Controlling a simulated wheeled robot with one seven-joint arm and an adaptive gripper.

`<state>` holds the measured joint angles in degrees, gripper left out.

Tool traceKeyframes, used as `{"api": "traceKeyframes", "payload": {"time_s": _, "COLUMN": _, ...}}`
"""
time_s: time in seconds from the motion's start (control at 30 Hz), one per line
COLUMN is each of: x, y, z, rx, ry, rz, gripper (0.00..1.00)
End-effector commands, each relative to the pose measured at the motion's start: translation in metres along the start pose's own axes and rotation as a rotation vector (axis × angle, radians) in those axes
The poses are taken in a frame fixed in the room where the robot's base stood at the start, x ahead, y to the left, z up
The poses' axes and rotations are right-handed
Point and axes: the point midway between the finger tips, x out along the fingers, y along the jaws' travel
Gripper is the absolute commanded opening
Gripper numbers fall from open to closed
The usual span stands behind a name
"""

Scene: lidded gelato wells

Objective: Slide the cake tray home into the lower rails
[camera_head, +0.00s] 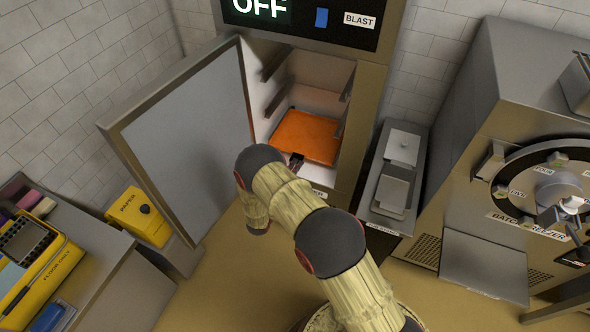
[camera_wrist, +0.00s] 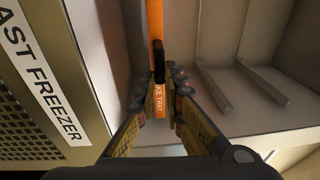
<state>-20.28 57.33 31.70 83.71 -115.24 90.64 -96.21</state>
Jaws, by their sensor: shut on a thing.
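The orange cake tray (camera_head: 305,137) lies flat, low inside the open blast freezer. In the wrist view the tray (camera_wrist: 154,22) shows edge-on, with its label partly readable and a dark handle (camera_wrist: 159,60) at its front. My gripper (camera_wrist: 160,102) is shut at the tray's front edge, with its fingers on either side of the handle and label. In the head view my arm hides most of the gripper. Wall rails (camera_head: 275,64) show above the tray, and rails (camera_wrist: 262,84) also show in the wrist view. The contact between tray and lower rails is hidden.
The freezer door (camera_head: 190,135) stands open at the left of the chamber. A yellow box (camera_head: 140,216) stands near it. A grey counter unit (camera_head: 397,175) and the batch freezer (camera_head: 515,130) stand to the right. The floor (camera_head: 235,285) in front is clear.

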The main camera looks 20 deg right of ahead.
Motion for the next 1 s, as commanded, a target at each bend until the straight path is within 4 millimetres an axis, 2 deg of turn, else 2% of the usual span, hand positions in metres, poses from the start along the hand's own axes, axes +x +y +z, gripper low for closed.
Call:
{"api": "traceKeyframes", "payload": {"time_s": 0.57, "x": 0.016, "y": 0.001, "z": 0.002, "rx": 0.002, "ry": 0.001, "rz": 0.000, "gripper": 0.00}}
{"api": "traceKeyframes", "payload": {"time_s": 0.6, "x": 0.016, "y": 0.001, "z": 0.002, "rx": 0.001, "ry": 0.000, "rz": 0.000, "gripper": 0.11}}
{"api": "traceKeyframes", "payload": {"time_s": 1.0, "x": 0.016, "y": 0.001, "z": 0.002, "rx": 0.000, "ry": 0.000, "rz": 0.000, "gripper": 0.31}}
